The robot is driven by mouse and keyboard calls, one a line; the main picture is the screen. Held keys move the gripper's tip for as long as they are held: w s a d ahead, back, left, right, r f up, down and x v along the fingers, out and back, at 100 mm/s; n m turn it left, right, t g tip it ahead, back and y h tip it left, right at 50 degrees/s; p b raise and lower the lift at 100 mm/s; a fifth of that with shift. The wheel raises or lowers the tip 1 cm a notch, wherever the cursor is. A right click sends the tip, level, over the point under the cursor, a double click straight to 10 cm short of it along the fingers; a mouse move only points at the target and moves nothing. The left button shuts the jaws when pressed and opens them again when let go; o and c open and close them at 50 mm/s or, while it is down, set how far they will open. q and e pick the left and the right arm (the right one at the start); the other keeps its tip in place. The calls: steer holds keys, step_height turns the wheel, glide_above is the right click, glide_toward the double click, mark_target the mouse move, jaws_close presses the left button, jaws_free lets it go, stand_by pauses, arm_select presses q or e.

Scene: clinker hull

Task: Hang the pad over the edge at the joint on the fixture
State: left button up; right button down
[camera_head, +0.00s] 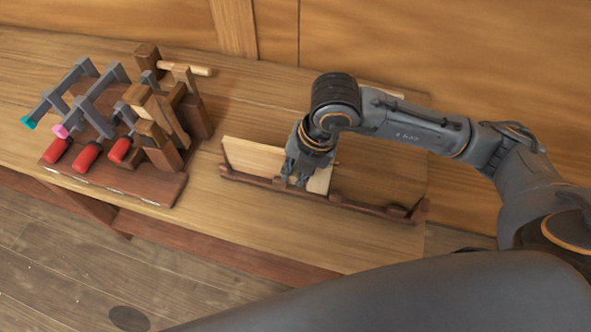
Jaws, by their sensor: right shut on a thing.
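The fixture is a light board (253,157) standing on edge behind a long dark wooden rail (345,202) with several short blocks along it. My right gripper (296,182) reaches down from above, in front of the light board and close above the rail. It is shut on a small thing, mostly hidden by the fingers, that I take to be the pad. I cannot tell whether it touches the board or rail. The joint on the fixture cannot be made out clearly. My left gripper is not in view.
A dark wooden rack (125,183) at the left holds grey clamps (82,70) and red-handled tools (88,157). The wooden bench (225,215) is clear between rack and fixture. A panelled wooden wall (400,40) rises behind.

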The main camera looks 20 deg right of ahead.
steer(key=shift+f+b, duration=0.3)
stand_by(0.5)
steer(key=c, duration=1.2)
jaws_free()
steer(key=shift+o, duration=0.2)
steer(key=v, duration=1.2)
steer(key=shift+s, duration=0.1)
